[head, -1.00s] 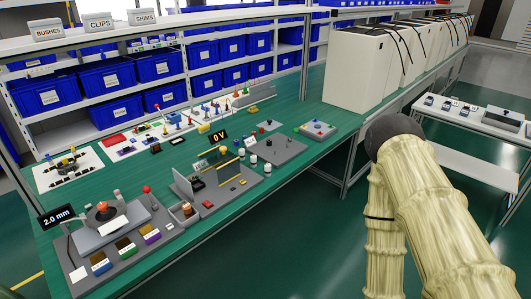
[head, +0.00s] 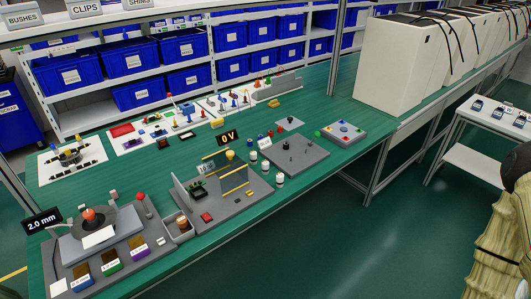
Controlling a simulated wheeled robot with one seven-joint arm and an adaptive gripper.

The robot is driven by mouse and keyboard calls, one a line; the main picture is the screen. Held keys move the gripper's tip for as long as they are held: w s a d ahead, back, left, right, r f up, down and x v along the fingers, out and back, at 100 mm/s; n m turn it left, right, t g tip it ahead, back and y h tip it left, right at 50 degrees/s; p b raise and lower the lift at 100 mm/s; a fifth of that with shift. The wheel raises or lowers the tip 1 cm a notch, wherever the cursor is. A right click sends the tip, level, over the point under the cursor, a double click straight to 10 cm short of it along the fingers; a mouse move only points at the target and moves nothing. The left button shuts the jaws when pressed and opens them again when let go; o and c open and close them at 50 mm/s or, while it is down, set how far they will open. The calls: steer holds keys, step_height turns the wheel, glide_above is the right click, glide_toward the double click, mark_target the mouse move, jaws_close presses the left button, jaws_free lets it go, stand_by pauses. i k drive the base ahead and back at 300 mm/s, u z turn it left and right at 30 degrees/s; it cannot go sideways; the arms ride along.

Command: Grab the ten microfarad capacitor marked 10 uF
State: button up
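I cannot read a 10 uF marking on any part from here. Several small white cylinders with dark or coloured tops stand on the green bench, among them a front one (head: 278,180) and one behind it (head: 265,168); whether one is the capacitor I cannot tell. They stand between a grey fixture with a "0 V" display (head: 228,137) and a grey plate (head: 298,156) with a dark knob. My gripper is out of view; only part of my covered arm shows at the right edge, well away from these parts.
A grey station (head: 95,240) with a "2.0 mm" display (head: 42,221) and coloured blocks fills the front left. White mats with small parts lie behind. White cabinets (head: 405,65) stand at the back right, beside a low white table (head: 490,140). The green floor is clear in front.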

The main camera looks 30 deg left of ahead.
mark_target(253, 154)
steer(key=u, duration=0.3)
steer(key=i, duration=0.6)
steer(key=u, duration=0.5)
